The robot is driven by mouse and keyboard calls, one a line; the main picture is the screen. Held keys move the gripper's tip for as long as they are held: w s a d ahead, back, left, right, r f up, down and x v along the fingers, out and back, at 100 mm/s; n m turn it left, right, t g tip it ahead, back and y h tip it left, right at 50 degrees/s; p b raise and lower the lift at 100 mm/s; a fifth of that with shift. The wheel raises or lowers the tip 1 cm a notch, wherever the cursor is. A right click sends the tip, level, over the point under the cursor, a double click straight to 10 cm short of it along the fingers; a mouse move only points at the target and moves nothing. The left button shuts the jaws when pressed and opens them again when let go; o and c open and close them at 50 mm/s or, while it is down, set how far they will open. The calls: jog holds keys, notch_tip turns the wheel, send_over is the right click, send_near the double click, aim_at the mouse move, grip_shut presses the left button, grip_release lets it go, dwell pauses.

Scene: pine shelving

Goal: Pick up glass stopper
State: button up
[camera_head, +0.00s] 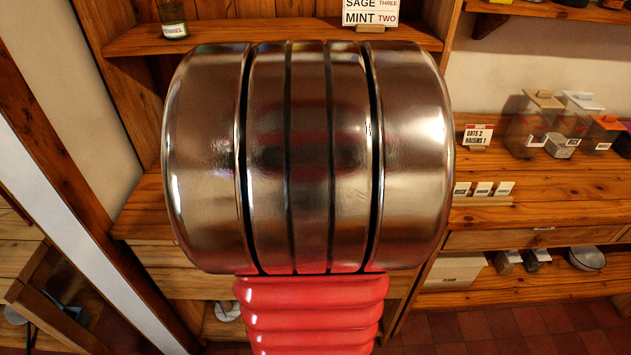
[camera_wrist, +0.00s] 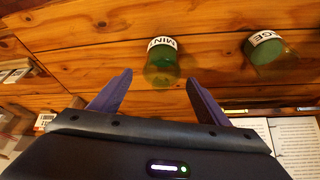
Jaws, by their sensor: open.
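My gripper (camera_wrist: 156,82) shows in the wrist view with its two dark purple fingers spread apart and nothing between them. A jar labelled MINT (camera_wrist: 161,67), with green contents, lies just beyond the gap between the fingertips, apart from them. A second green jar, labelled SAGE (camera_wrist: 268,50), is to its right on the same wooden surface. I cannot pick out the glass stopper with certainty in either view. A small greyish, faceted block (camera_head: 562,147) sits by the jars on the right shelf in the head view; I cannot tell what it is. My gripper is hidden in the head view.
My metal and red arm fills the middle of the head view and hides the shelf behind it. Clear jars (camera_head: 525,128) and an oats and raisins card (camera_head: 478,135) stand on the right shelf. White pages (camera_wrist: 262,132) lie right of my gripper in the wrist view.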

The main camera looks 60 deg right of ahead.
jog(key=shift+c, duration=0.4)
jog(key=c, duration=1)
jog(key=shift+c, duration=0.2)
notch_tip(320, 180, up, 10)
jog(key=shift+r, duration=0.1)
dwell(0.4)
jog(key=shift+r, duration=2.4)
